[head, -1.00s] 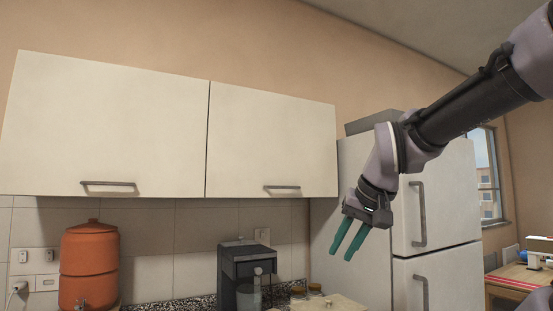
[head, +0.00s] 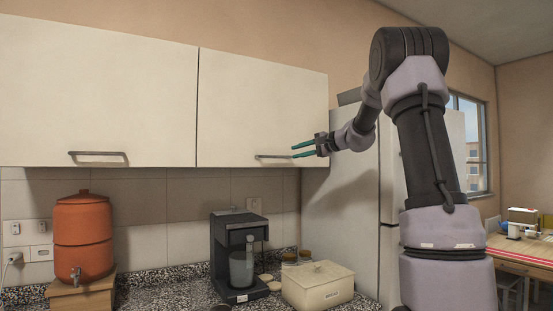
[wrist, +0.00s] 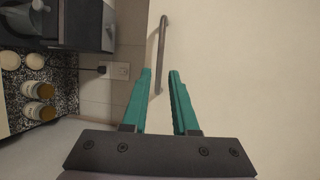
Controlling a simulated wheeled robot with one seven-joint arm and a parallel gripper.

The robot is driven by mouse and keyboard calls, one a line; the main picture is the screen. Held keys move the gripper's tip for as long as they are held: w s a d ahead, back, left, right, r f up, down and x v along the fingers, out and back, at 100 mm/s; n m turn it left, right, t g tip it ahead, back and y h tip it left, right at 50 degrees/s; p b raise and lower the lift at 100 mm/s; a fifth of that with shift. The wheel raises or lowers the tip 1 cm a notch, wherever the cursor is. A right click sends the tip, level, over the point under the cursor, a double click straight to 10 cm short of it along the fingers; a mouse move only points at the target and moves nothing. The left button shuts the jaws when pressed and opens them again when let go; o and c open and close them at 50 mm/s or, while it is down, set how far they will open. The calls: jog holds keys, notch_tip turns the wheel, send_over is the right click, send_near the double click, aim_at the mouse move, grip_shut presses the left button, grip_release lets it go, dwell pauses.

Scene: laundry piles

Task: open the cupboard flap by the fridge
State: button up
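The cupboard flap by the fridge (head: 262,108) is a cream panel, shut, with a grey bar handle (head: 272,156) along its lower edge. The handle also shows in the wrist view (wrist: 161,50), just beyond the fingertips. My gripper (head: 292,151) has teal fingers and points left at the handle's right end. In the wrist view the fingers (wrist: 160,72) are apart with nothing between their tips except the view of the handle's end ahead. I cannot tell whether they touch it. The fridge (head: 345,205) stands to the right, partly hidden behind my arm.
A second shut flap (head: 95,90) is to the left. Below, the speckled counter (head: 190,290) holds an orange water dispenser (head: 84,235), a black coffee machine (head: 238,252), small jars (head: 290,258) and a cream box (head: 318,286). The space in front of the flaps looks clear.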

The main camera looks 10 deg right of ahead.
aim_at(278, 157)
jog(key=x, duration=1)
jog(key=shift+w+a, duration=0.2)
jog(key=shift+w, duration=0.15)
grip_shut()
jog(key=shift+f, duration=0.1)
dwell(0.9)
